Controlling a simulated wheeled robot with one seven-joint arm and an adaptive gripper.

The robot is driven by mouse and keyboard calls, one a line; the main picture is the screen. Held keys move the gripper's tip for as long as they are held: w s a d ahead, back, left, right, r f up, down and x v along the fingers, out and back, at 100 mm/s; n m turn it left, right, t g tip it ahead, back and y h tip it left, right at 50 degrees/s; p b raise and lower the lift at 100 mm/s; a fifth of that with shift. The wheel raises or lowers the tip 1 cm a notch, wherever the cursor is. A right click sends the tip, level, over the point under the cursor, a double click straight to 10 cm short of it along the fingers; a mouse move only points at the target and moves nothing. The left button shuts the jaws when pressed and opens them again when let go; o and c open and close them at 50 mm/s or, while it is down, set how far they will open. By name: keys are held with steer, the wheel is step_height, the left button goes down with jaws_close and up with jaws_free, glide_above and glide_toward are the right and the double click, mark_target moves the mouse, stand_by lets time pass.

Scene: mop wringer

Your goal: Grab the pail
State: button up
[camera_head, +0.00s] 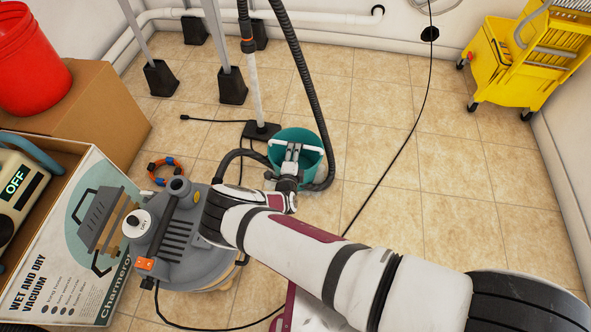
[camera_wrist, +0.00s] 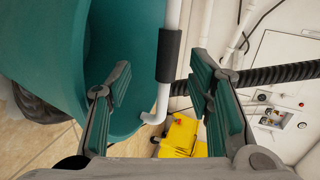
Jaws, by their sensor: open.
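The teal pail (camera_head: 315,137) stands on the tiled floor in the head view, partly hidden by my gripper (camera_head: 291,152). In the wrist view the pail (camera_wrist: 60,50) fills the upper left. Its white handle (camera_wrist: 172,12) with a dark grip sleeve (camera_wrist: 170,55) runs down the picture. My gripper (camera_wrist: 160,88) is open, and the handle shows in the gap between its fingers, nearer the right one. I see no finger closed on the handle; its exact depth between them is hard to tell.
A vacuum (camera_head: 190,245) stands left of my arm, its black hose (camera_head: 300,70) passing beside the pail. A vacuum box (camera_head: 75,250), a cardboard box (camera_head: 105,110) and a red bucket (camera_head: 32,60) are left. A yellow mop wringer (camera_head: 495,60) stands back right.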

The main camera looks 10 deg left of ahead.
steer(key=shift+r+b+x, duration=0.2)
steer(key=shift+b+x, duration=0.6)
steer(key=shift+x, duration=0.7)
steer(key=shift+r+b+x, duration=0.15)
steer(key=shift+b+x, duration=0.6)
steer(key=shift+x, duration=0.75)
steer(key=shift+w+r, duration=0.15)
jaws_close()
